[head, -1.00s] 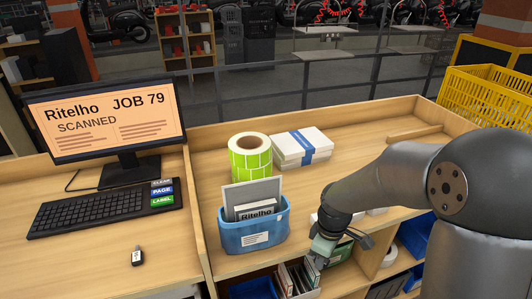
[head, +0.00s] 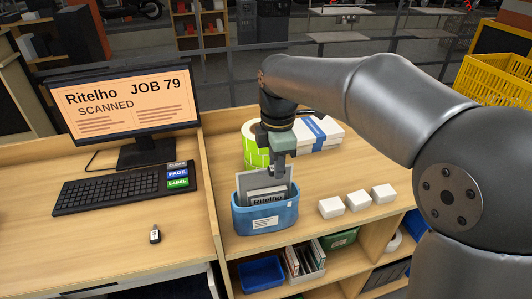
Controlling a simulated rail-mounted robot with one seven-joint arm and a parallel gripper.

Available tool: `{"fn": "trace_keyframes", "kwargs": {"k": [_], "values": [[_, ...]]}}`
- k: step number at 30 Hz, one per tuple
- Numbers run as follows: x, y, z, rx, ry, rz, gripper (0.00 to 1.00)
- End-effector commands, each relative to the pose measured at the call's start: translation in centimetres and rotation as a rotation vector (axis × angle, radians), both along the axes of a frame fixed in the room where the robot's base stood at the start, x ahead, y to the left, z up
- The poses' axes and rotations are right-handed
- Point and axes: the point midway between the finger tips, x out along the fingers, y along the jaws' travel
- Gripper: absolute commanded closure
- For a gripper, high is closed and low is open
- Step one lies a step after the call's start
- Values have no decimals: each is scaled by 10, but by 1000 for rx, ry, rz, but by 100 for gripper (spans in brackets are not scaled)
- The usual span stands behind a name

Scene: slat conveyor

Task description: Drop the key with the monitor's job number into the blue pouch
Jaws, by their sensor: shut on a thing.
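The monitor (head: 125,108) reads "Ritelho JOB 79 SCANNED". A black key (head: 155,235) with a pale tag lies on the left desk; the tag's number is too small to read. The blue pouch (head: 264,220) stands upright on the right bench, with a grey panel and a "Ritelho" booklet (head: 266,197) showing inside. My gripper (head: 280,174) points down at the pouch's upper right opening, well away from the key. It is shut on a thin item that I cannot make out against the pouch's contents.
A green label roll (head: 255,150) and a white box with a blue band (head: 318,134) stand behind the pouch. Several small white boxes (head: 357,200) are to its right. Below are a blue bin (head: 262,273) and a rack of booklets (head: 303,262). A keyboard (head: 122,187) fronts the monitor.

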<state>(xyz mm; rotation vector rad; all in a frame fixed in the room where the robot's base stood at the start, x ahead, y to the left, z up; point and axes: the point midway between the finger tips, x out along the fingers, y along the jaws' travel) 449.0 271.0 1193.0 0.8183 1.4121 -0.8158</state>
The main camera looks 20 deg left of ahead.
Motion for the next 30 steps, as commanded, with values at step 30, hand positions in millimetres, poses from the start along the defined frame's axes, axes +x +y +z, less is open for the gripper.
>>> {"fn": "trace_keyframes", "kwargs": {"k": [30], "values": [[6, 8, -42, -1, 0, -42, 95]]}}
